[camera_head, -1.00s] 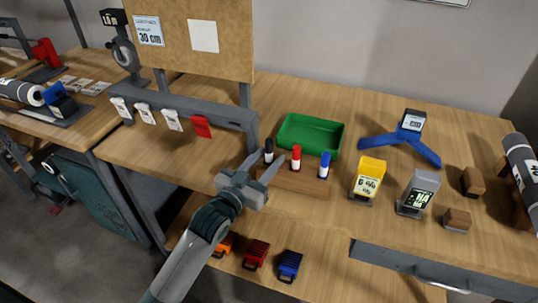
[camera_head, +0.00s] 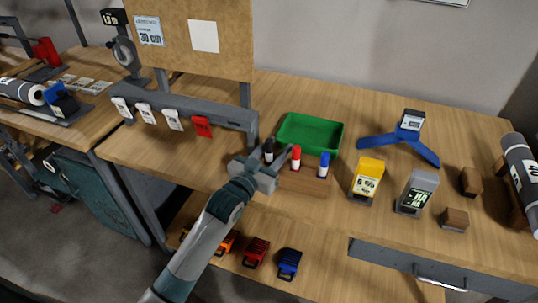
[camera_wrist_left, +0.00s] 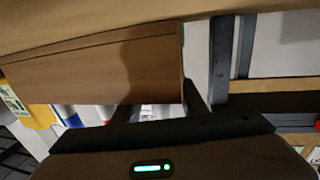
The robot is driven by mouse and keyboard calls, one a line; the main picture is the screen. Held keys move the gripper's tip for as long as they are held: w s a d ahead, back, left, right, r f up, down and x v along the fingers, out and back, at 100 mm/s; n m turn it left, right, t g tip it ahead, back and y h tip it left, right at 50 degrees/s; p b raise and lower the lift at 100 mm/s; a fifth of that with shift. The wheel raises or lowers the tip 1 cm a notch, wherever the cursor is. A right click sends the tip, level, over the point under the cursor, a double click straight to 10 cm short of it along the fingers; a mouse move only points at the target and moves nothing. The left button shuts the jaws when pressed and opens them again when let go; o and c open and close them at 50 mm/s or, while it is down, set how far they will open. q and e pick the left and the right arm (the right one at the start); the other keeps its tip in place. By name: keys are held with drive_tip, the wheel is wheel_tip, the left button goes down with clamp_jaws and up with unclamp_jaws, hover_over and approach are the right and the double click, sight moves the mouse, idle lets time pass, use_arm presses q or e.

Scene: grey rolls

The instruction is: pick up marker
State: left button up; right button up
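Three markers stand upright in a wooden block (camera_head: 304,184): a black-capped marker (camera_head: 268,148) at the left, a red one (camera_head: 295,157) in the middle and a blue one (camera_head: 323,165) at the right. My left gripper (camera_head: 270,155) is at the block's left end, its open fingers on either side of the black marker. Contact cannot be told. In the left wrist view the block (camera_wrist_left: 95,68) fills the upper left, close to the fingers; a white patch shows between them. My right gripper is not in view.
A green tray (camera_head: 310,133) lies behind the block. A yellow labelled device (camera_head: 367,178), a grey display device (camera_head: 415,192) and a blue stand (camera_head: 386,146) are to the right. A grey rail with hanging tags (camera_head: 190,108) is at the left.

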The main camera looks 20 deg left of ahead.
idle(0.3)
use_arm(q)
clamp_jaws()
drive_tip(key=shift+r, duration=0.2)
wheel_tip(320, 180, up, 10)
drive_tip(key=shift+f, duration=0.15)
idle(0.4)
idle(0.5)
